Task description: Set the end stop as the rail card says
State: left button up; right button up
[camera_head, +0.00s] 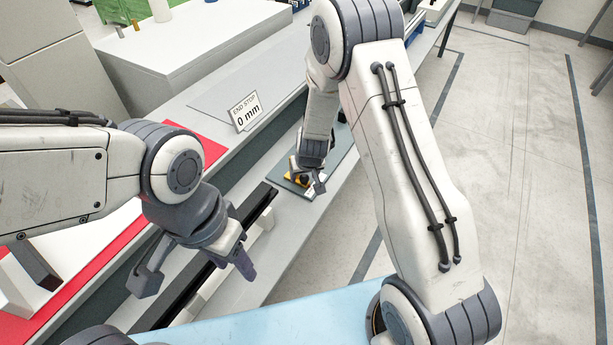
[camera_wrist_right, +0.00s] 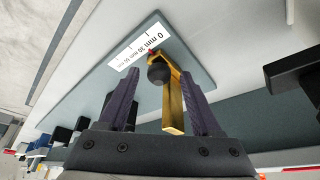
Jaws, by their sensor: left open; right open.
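The rail card (camera_head: 245,112) stands in the head view and reads "END STOP 0 mm". The end stop, a gold bar (camera_wrist_right: 172,112) with a round black knob (camera_wrist_right: 158,73), sits on a grey-green plate (camera_wrist_right: 75,88) beside a white scale label (camera_wrist_right: 138,50). The label shows "0 mm" at one end and smaller marks along it. A red mark shows by the bar's far end, near the "0 mm" end. My right gripper (camera_head: 307,180) is open, its two fingers either side of the knob and bar with gaps visible. My left gripper (camera_head: 198,268) is open and empty above the bench's near part.
A black rail (camera_head: 222,248) runs along the bench below my left gripper. A red mat (camera_head: 85,262) lies at the left. A white block (camera_head: 190,55) stands behind. Several dark blocks show at the left of the right wrist view. Open floor lies at the right.

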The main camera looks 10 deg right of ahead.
grip_shut()
dwell(1.4)
